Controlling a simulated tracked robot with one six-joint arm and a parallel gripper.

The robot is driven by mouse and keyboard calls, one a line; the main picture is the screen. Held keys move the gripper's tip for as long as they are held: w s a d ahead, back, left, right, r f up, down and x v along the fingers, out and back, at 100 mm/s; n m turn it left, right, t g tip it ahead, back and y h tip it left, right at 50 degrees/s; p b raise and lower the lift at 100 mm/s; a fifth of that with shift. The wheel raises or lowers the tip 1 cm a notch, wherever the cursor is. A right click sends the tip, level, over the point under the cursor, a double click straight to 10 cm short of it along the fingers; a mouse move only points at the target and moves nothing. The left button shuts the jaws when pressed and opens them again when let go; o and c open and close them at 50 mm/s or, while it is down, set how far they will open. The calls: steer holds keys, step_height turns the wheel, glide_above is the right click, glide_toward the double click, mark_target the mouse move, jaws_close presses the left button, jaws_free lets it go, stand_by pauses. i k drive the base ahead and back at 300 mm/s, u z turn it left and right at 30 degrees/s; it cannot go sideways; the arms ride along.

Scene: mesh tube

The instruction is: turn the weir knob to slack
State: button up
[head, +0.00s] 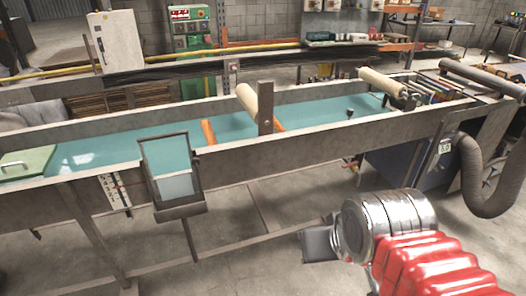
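A long grey trough (330,138) holding teal liquid (85,152) runs across the view. A small dark knob-like piece (349,112) stands near its front wall, right of centre; I cannot tell whether it is the weir knob, and no slack marking is readable. My gripper (313,245) is at the lower right, in front of the trough and apart from it. Only a grey block shows at its end, beyond a silver wrist and red sleeve. Its fingers cannot be made out, so open or shut is unclear.
A framed clear panel (170,158) hangs on the trough's front, beside a white scale plate (114,191). Pale rollers (247,98) cross the trough. A thick grey hose (472,175) and blue box (408,172) stand at right. The floor in front is mostly clear.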

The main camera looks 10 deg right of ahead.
mark_target(196, 162)
steer(key=z, duration=0.8)
steer(key=k, duration=1.5)
steer(key=u, duration=0.7)
steer(key=i, duration=1.05)
steer(key=u, duration=0.05)
